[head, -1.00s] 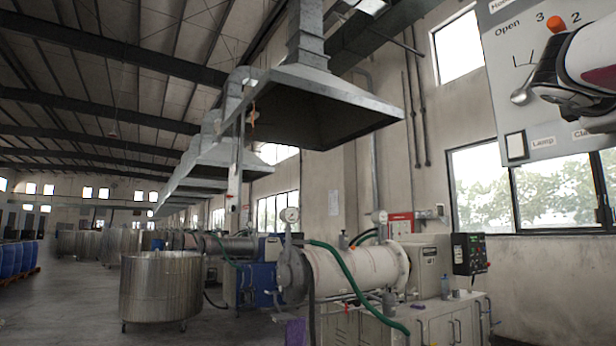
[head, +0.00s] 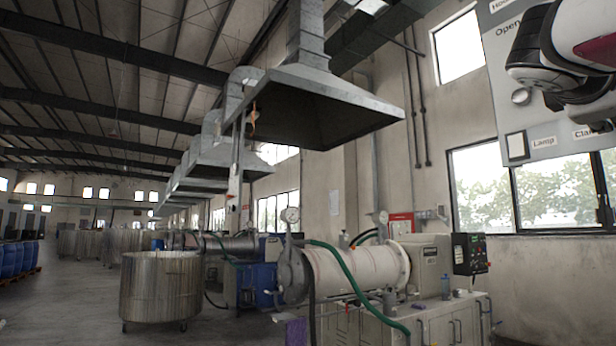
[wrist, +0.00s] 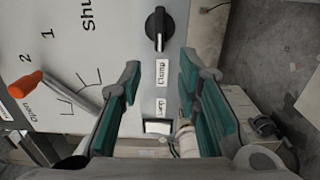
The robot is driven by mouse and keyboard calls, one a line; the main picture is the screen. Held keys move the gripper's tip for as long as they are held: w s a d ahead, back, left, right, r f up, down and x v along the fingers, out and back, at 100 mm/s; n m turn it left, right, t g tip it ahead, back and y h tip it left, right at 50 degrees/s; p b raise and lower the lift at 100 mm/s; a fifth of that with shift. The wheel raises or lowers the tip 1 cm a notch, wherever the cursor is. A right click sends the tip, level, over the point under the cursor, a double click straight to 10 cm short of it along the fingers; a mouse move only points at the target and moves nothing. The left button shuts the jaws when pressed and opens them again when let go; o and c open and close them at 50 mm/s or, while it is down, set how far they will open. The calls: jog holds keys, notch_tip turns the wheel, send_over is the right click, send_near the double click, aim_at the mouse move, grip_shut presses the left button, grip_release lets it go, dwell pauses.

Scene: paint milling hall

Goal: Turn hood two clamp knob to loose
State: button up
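The clamp knob (wrist: 160,28) is black with a pale pointer line and sits on the grey-white panel (wrist: 105,30) at the top middle of the wrist view, near the "Clamp" label (wrist: 162,72). My gripper (wrist: 160,82) is open and empty. Its teal-padded fingers stand apart, with the knob beyond their tips, roughly in line with the gap. I see no contact with the knob. In the head view the panel (head: 515,150) is at the upper right, and my gripper (head: 535,75) covers part of it; the knob is hidden there.
A lever with an orange handle (wrist: 25,84) projects from the panel left of my fingers. A square lamp switch (wrist: 158,127) sits below the "Lamp" label. A metal hood (head: 320,100) hangs to the left, above a white milling cylinder (head: 350,270).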

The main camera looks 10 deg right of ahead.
jog(key=v, duration=0.5)
jog(key=shift+a, duration=0.2)
jog(key=a+f+m+y+p, duration=0.1)
jog(key=a+f+y+p, duration=0.25)
jog(key=f, duration=0.65)
jog(key=a+f+y+p, duration=0.2)
jog(key=a+f+y, duration=0.3)
jog(key=f, duration=0.5)
jog(key=s+a+f+m+g+y+p, duration=0.1)
jog(key=s+a+f+y+p, duration=0.1)
jog(key=s+a+f+y, duration=0.2)
jog(key=s+a+f+m+g+y+p, duration=0.1)
jog(key=s+a+f+m+y+p, duration=0.1)
jog(key=s+a+f, duration=0.6)
jog(key=a+f+y+p, duration=0.1)
jog(key=a+f+y, duration=0.1)
jog(key=a+f, duration=0.2)
notch_tip(320, 180, down, 3)
jog(key=shift+a+r+m+g, duration=0.1)
jog(key=shift+a+m+g, duration=0.2)
